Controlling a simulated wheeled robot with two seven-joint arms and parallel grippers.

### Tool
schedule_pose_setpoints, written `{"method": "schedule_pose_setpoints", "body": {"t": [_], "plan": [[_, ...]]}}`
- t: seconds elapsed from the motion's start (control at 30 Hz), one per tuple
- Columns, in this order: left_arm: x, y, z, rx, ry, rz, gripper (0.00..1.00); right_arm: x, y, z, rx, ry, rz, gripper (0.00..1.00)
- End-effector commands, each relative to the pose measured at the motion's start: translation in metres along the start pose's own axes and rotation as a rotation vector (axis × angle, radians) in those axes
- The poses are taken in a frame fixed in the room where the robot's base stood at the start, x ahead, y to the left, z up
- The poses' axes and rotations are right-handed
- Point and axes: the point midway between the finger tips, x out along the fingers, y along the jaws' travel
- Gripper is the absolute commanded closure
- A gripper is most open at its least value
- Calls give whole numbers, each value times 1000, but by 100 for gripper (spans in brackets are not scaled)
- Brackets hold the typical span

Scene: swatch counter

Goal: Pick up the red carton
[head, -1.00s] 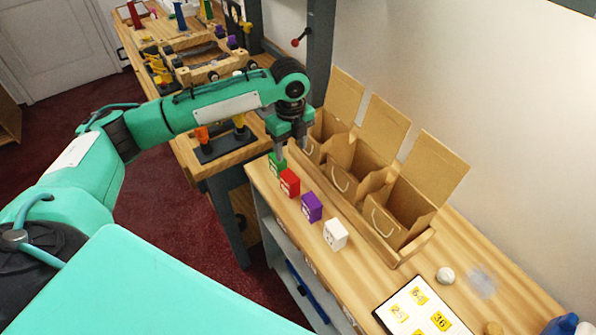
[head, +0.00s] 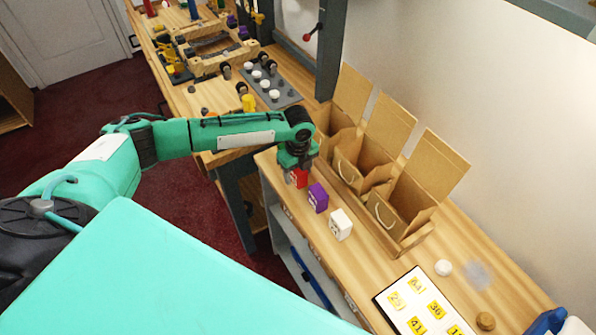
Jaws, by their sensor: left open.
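The red carton (head: 299,179) stands on the wooden counter (head: 375,270), at the far end of a short row of cartons. My left gripper (head: 298,171) is open and comes down from above at the red carton, its fingers around or just over the carton's top. I cannot tell whether they touch it. A purple carton (head: 317,198) and a white carton (head: 340,225) stand nearer in the same row. The green carton is not visible behind my left gripper and arm. My right gripper is not in view.
Open brown paper bags (head: 401,205) stand in a wooden rack along the wall, close to the right of the cartons. A tablet with yellow number tiles (head: 424,306) and a white ball (head: 443,268) lie nearer. Another workbench with parts (head: 190,95) stands behind.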

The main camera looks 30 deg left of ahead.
Motion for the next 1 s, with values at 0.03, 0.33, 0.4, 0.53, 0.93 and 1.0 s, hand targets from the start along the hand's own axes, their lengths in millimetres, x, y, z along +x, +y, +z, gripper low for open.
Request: {"method": "schedule_pose_setpoints", "body": {"t": [0.03,0.33,0.4,0.53,0.93,1.0], "plan": [[2,0,0,0,0,0,44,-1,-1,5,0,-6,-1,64],[3,0,0,0,-1,-1,59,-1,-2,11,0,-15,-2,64],[3,0,0,0,-1,-1,73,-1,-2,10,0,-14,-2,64],[3,0,0,-1,-1,-1,93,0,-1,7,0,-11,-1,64],[-5,-1,1,-1,-1,-3,93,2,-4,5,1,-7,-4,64],[-13,-1,1,-1,-2,-4,93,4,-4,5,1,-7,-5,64]]}}
